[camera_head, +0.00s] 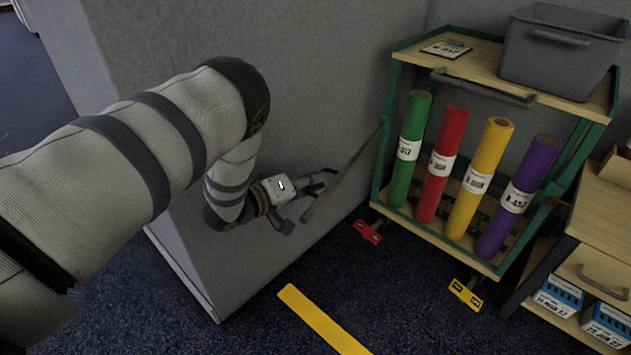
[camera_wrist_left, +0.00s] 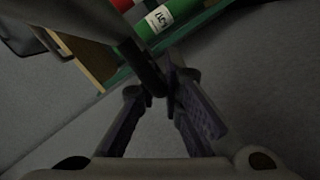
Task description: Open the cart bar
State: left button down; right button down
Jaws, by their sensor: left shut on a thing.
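The cart (camera_head: 578,150) has a green frame and wooden shelves, and stands at the right in the head view. Its dark cart bar (camera_head: 350,160) runs from the left post down and left, away from the cart's front. My left gripper (camera_head: 328,182) is at the bar's lower part, shut on it, beside the grey partition. In the left wrist view the bar (camera_wrist_left: 138,58) passes between the fingers of the left gripper (camera_wrist_left: 163,92). The bar's hinge is too small to make out. My right gripper is not in view.
Green, red, yellow and purple rolls (camera_head: 480,180) stand in the cart. A grey bin (camera_head: 555,55) sits on top. The grey partition (camera_head: 300,70) is close behind my left arm. Red (camera_head: 367,232) and yellow (camera_head: 465,293) pedals are at the cart's base.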

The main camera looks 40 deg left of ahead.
pick_arm(q)
jog(key=a+m+h, duration=0.1)
jog(key=a+h, duration=0.1)
jog(key=a, duration=0.2)
jog(key=shift+w, duration=0.15)
jog(key=c, duration=1.7)
grip_release()
notch_tip(320, 180, up, 10)
jog(key=shift+r, duration=0.1)
jog(key=shift+g, duration=0.3)
